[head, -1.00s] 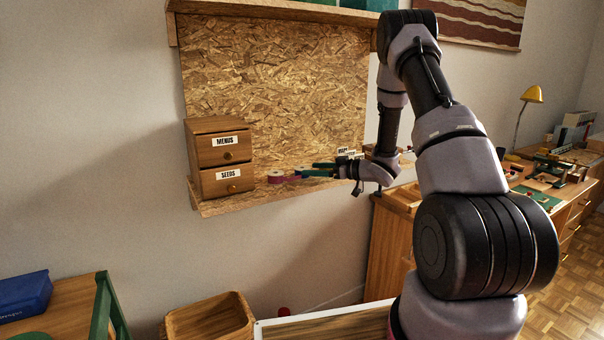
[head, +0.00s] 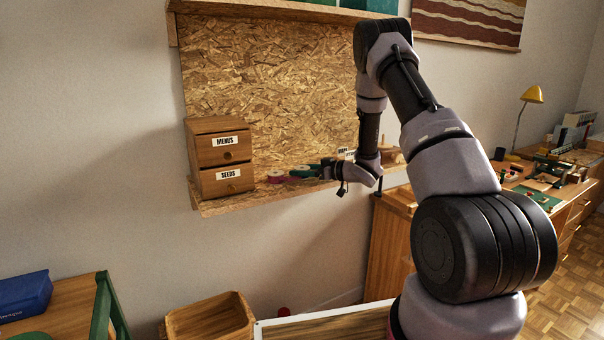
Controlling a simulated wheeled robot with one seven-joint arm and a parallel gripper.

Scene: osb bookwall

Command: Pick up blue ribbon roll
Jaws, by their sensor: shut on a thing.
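My gripper (head: 301,174) reaches in from the right, low over the shelf board of the wood-chip wall panel. Its jaws are shut on a small dark blue-green thing at their tips, which looks like the blue ribbon roll. The thing is small and mostly covered by the fingers, so its outline is unclear. I cannot tell whether it still touches the shelf.
A wooden two-drawer box (head: 221,158), labelled MENUS and SEEDS, stands at the shelf's left end. Small labelled things (head: 346,153) stand behind my wrist. A shelf (head: 290,12) overhangs above. A wooden bin (head: 208,318) is below.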

